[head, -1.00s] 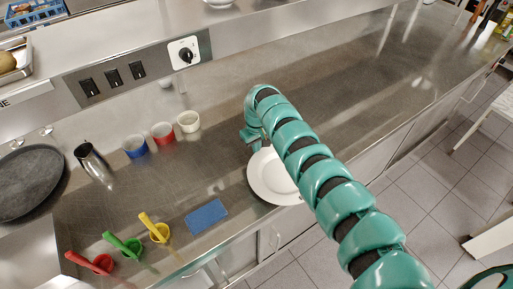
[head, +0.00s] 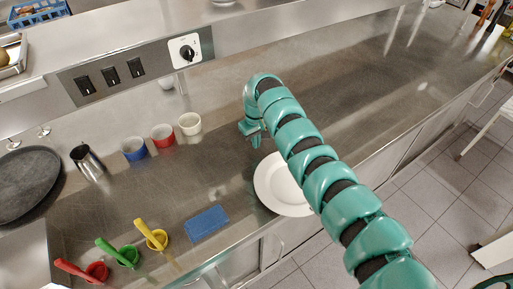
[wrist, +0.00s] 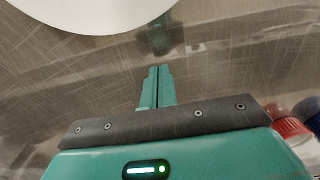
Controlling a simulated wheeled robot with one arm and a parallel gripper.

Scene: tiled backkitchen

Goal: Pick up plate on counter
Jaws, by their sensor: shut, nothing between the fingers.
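A white round plate (head: 279,186) lies on the steel counter near its front edge, partly hidden behind my arm in the head view. In the wrist view part of the plate (wrist: 80,12) shows at the top left. My gripper (head: 254,138) is above the counter just behind the plate, apart from it. In the wrist view the fingers of my gripper (wrist: 158,74) are together and empty, pointing at bare counter, with the plate's rim beyond and to the left.
Blue, red and white cups (head: 163,135) stand left of my gripper. A blue sponge (head: 207,223) lies left of the plate. The counter (head: 350,95) to the right is clear.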

